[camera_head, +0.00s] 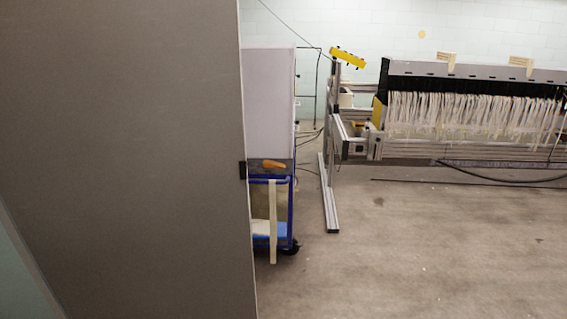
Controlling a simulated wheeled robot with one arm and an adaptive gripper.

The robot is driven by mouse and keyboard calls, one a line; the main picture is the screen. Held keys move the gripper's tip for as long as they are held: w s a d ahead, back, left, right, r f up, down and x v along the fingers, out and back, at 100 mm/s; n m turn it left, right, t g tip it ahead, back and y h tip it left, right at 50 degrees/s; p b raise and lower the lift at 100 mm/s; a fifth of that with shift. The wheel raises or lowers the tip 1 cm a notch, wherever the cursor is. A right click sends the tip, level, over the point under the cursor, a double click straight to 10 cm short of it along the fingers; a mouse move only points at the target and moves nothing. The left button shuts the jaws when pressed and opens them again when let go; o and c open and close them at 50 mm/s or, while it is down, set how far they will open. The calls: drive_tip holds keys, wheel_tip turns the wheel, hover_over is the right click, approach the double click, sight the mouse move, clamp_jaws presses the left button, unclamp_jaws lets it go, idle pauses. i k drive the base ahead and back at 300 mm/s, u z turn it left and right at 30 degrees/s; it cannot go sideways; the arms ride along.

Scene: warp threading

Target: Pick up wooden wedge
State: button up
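I cannot make out a wooden wedge for certain. A small orange object (273,164) lies on the top of a blue cart (291,205); it is too small to tell what it is. A pale, long strip (273,222) stands or hangs upright at the cart's front. The cart's left side is hidden behind a large grey panel. My gripper is not in view.
The large grey panel (130,150) fills the left side, close to me. A white panel (268,100) rises behind the cart top. A loom frame (332,200) with white threads (460,115) stands at the right. The floor (420,260) in front is clear.

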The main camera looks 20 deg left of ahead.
sight(267, 163)
drive_tip(key=i, duration=1.75)
drive_tip(key=u, duration=0.6)
drive_tip(key=i, duration=1.45)
drive_tip(key=u, duration=1.75)
drive_tip(key=i, duration=0.85)
drive_tip(key=u, duration=0.8)
